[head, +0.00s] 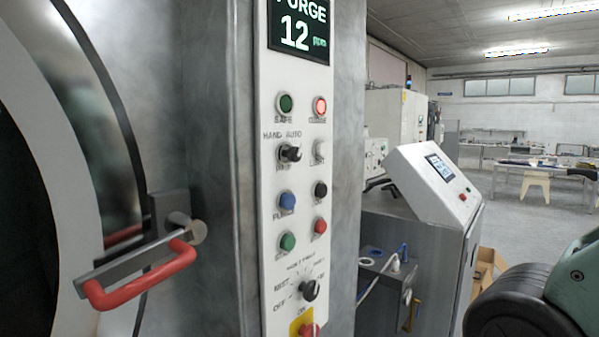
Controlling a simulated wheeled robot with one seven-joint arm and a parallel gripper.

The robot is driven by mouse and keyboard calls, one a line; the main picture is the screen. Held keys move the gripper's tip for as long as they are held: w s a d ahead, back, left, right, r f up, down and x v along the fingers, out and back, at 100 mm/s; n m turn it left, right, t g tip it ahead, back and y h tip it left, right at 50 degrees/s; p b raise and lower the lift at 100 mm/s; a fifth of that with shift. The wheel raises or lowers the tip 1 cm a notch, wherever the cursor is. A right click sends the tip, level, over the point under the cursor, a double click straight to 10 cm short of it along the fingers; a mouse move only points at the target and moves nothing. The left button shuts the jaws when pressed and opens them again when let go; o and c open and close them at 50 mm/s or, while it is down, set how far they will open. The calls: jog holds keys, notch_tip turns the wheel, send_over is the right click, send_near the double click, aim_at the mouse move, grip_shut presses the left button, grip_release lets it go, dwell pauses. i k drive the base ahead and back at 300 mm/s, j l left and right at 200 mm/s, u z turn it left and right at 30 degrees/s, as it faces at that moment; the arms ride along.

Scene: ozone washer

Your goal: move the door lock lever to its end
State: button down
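The door lock lever (142,274) is at the lower left. It has a grey metal arm and a red bar handle. It runs down and left from a round pivot (192,228) on a dark bracket (170,205) beside the round door (52,150). Nothing touches the lever. A part of my arm (535,295), dark and grey-green, shows at the lower right, well apart from the lever. My gripper's fingers are outside the picture.
A control panel (293,185) with buttons, knobs and a display (301,28) reading PURGE 12 ppm stands right of the lever. A smaller machine with a slanted console (435,180) is behind it. Open floor (530,215) lies at the right.

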aim_at(186, 231)
jog(key=u, duration=1.25)
